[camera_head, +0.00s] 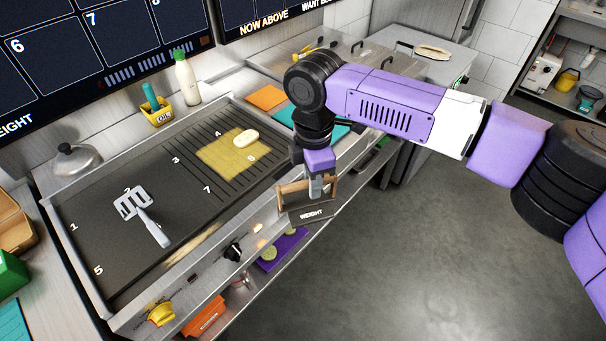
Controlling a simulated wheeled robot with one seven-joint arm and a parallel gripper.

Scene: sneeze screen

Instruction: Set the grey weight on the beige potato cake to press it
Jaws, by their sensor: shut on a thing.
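My gripper (316,187) is shut on the wooden handle of the grey weight (311,214), which has a "WEIGHT" label on its front. The weight hangs upright at the griddle's front right edge, and the floor shows behind part of it. A beige oval piece (246,138), seemingly the potato cake, lies on a yellow patch (222,160) at the right, ribbed part of the griddle (95,240). The weight is apart from it, to the right and nearer the front. The fingertips are partly hidden by the handle.
A spatula (135,207) lies on the griddle's left part. A metal lid (77,160), an oil holder (158,112) and a white bottle (187,80) stand along the back. Orange (266,97) and teal boards lie beyond the griddle. A purple tray (281,250) sits below the front edge.

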